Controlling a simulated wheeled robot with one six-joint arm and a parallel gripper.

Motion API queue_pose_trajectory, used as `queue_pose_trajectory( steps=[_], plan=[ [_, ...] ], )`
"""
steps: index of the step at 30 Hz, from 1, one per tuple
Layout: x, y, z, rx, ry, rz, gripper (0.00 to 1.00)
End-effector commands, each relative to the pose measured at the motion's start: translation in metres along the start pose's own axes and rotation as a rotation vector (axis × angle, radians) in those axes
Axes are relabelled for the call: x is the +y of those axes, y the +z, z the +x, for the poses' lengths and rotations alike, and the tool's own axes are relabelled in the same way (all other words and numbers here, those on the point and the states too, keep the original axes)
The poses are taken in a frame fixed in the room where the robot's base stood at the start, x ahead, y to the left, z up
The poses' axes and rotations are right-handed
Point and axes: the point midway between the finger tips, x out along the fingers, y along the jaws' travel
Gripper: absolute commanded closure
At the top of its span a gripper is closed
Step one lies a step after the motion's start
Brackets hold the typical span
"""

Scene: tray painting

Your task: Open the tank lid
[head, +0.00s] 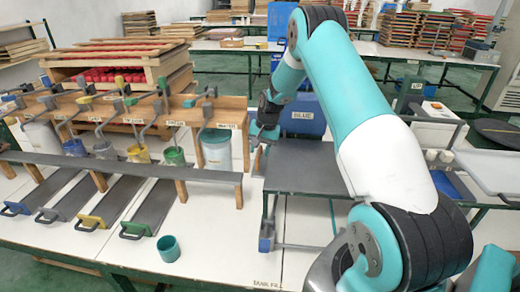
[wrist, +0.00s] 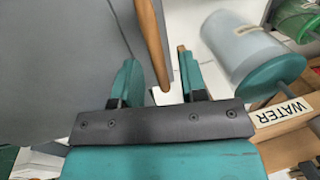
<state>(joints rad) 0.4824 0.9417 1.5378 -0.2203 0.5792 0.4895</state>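My gripper (wrist: 157,60) is open in the wrist view, its two teal fingers apart. The end of a wooden bar (wrist: 152,38) shows between them, and I cannot tell whether they touch it. A large flat grey surface (wrist: 55,60) fills the left of the wrist view. In the head view my gripper (head: 260,138) is partly hidden beside the dark grey flat panel (head: 305,168), which lies level in front of a blue bin marked BLUE (head: 303,118). This panel may be the tank lid; I cannot tell for sure. No lid stands visibly raised.
A teal cup (head: 168,248) stands on the white table. A white tray (head: 490,165) is at right.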

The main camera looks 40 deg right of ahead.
Motion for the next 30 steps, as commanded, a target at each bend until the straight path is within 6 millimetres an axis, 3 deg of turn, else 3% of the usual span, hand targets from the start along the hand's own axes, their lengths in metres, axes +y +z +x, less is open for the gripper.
queue_pose_trajectory(
  steps=[6,11,24,30],
  plan=[
    [0.000,0.000,-0.001,0.000,0.000,0.000,0.61],
    [0.000,-0.001,-0.019,0.004,-0.001,-0.001,0.61],
    [0.000,-0.001,-0.127,0.005,-0.001,0.001,0.61],
    [0.000,0.000,-0.161,0.002,-0.001,0.000,0.61]
  ],
)
